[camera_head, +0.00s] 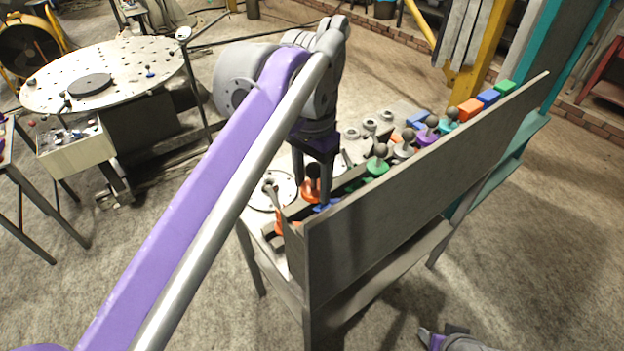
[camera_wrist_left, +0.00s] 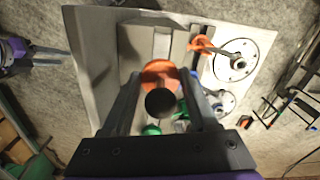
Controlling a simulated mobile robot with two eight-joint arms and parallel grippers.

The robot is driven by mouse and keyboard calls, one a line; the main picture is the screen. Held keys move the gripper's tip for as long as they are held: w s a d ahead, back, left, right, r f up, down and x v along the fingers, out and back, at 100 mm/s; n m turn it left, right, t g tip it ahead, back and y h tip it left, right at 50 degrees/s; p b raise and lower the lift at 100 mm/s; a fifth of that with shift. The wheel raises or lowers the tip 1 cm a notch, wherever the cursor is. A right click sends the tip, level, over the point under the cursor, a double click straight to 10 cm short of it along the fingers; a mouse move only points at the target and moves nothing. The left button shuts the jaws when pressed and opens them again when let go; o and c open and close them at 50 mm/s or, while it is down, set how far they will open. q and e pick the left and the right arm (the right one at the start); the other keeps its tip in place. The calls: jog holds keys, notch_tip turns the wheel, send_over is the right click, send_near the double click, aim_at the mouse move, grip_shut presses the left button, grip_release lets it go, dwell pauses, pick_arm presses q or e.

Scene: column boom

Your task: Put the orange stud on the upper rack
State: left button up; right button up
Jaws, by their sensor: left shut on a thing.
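My left gripper (camera_head: 313,196) points down at the near end of the bench, behind the tall grey panel (camera_head: 420,175). It is shut on the dark-knobbed orange stud (camera_head: 311,184). In the left wrist view the stud's round dark knob is between the fingers, with its orange disc (camera_wrist_left: 160,70) beyond. I cannot tell whether the stud touches the surface below. A rack with a row of studs, including a green stud (camera_head: 376,168) and a purple stud (camera_head: 427,138), runs along the panel. Part of my right arm (camera_head: 455,340) shows at the bottom edge; its finger opening is unclear.
An orange hooked piece (camera_wrist_left: 200,44) lies near a round metal plate (camera_wrist_left: 236,60). The panel stands close beside my left gripper. A perforated round table (camera_head: 125,62) stands apart at left.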

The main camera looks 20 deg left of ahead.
pick_arm(q)
jog(key=shift+f, duration=0.2)
pick_arm(e)
jog(key=shift+s+f, duration=0.1)
jog(key=shift+f, duration=0.05)
pick_arm(q)
jog(key=shift+f+b, duration=1.1)
jog(key=shift+f, duration=1)
pick_arm(e)
jog(key=shift+s+f, duration=0.2)
jog(key=shift+f, duration=0.5)
jog(key=shift+s+f, duration=0.2)
jog(key=shift+f, duration=0.45)
pick_arm(q)
jog(key=o, duration=1.1)
jog(key=shift+r, duration=0.1)
pick_arm(e)
jog(key=shift+r, duration=0.15)
pick_arm(q)
jog(key=shift+r+p, duration=1.55)
jog(key=shift+r, duration=0.7)
jog(key=shift+r+p, duration=0.8)
jog(key=shift+r, duration=0.6)
pick_arm(e)
notch_tip(320, 180, up, 6)
jog(key=w, duration=0.2)
jog(key=shift+w+r, duration=0.15)
jog(key=shift+w, duration=0.15)
